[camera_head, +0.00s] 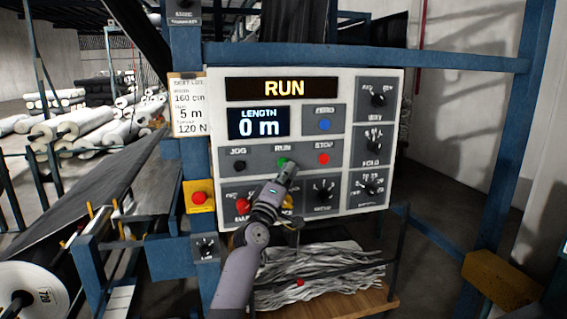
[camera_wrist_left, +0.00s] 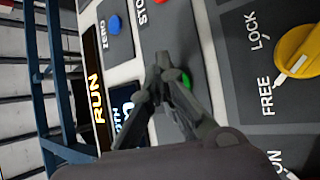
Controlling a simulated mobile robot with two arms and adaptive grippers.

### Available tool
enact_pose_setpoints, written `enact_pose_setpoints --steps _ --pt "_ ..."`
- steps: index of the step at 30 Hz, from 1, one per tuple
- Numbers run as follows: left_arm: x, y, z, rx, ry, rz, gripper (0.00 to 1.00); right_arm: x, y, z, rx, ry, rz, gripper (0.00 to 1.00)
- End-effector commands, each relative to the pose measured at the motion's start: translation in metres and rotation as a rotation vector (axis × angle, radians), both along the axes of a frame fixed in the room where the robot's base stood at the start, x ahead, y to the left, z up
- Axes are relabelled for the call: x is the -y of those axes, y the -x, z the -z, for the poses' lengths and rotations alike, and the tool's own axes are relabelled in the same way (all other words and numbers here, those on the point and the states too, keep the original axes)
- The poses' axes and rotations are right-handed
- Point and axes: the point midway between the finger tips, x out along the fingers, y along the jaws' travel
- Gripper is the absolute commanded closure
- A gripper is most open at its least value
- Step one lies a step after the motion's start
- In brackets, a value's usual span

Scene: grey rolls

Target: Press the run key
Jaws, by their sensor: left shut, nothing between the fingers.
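The run key (camera_head: 281,161) is a round green button under the label RUN on the light control panel (camera_head: 393,100). In the head view my left gripper (camera_head: 289,168) is at the key and covers part of it. In the left wrist view the green key (camera_wrist_left: 187,79) shows just beside and behind the fingertips of the left gripper (camera_wrist_left: 163,66). The fingers are shut with nothing between them. I cannot tell whether the tips touch the key. The top display (camera_head: 283,88) reads RUN, and the length display (camera_head: 259,122) reads 0 m. My right gripper is not in view.
The red stop key (camera_head: 323,159) is right of the run key, the black jog key (camera_head: 239,166) left, the blue zero key (camera_head: 325,125) above right. A yellow knob (camera_wrist_left: 299,55) is near the gripper. Blue frame posts (camera_head: 180,225) stand left of the panel.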

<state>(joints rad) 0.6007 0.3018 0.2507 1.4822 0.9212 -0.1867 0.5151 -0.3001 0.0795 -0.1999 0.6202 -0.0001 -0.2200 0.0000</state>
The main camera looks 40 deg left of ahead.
Motion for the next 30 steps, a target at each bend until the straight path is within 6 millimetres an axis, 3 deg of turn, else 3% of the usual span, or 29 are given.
enact_pose_setpoints --steps 15,30 --pt "0.032 0.026 -0.003 -0.002 0.001 0.002 1.0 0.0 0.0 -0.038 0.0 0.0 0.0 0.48" --pt "0.038 0.032 0.0 0.0 0.0 0.0 1.0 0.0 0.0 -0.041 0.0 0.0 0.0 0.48"
